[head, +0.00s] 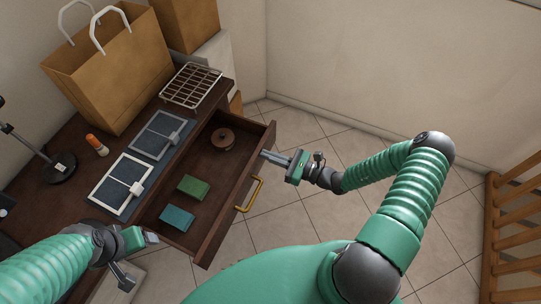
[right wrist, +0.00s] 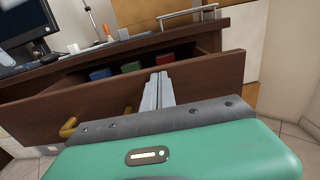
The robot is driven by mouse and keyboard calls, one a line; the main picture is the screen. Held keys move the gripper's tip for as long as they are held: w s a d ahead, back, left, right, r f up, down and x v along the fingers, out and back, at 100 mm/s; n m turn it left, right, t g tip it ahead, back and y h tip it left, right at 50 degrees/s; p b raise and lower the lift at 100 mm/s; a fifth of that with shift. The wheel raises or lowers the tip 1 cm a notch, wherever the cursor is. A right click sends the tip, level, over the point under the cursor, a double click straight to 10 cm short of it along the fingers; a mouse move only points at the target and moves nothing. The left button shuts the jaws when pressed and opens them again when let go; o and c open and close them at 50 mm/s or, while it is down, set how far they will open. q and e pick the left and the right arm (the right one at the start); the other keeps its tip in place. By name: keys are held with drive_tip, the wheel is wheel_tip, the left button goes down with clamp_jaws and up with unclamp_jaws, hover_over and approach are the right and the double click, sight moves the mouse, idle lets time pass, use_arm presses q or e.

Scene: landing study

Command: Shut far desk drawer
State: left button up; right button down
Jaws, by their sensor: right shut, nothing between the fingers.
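The desk drawer (head: 236,194) is pulled open, its front board standing well out from the dark wooden desk (head: 62,195). A brass handle (head: 250,194) is on its front. My right gripper (head: 266,154) is shut and empty, its fingertips at the outer face of the drawer front, beyond the handle. In the right wrist view the shut fingers (right wrist: 159,82) overlap the drawer front (right wrist: 210,80); I cannot tell whether they touch it.
Paper bags (head: 115,75), a wire rack (head: 191,85) and a lamp base (head: 59,168) are on the desk. A wooden railing (head: 510,235) stands right. Tiled floor is open between.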

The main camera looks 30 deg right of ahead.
drive_tip(key=x, duration=2.2)
drive_tip(key=shift+a, duration=0.1)
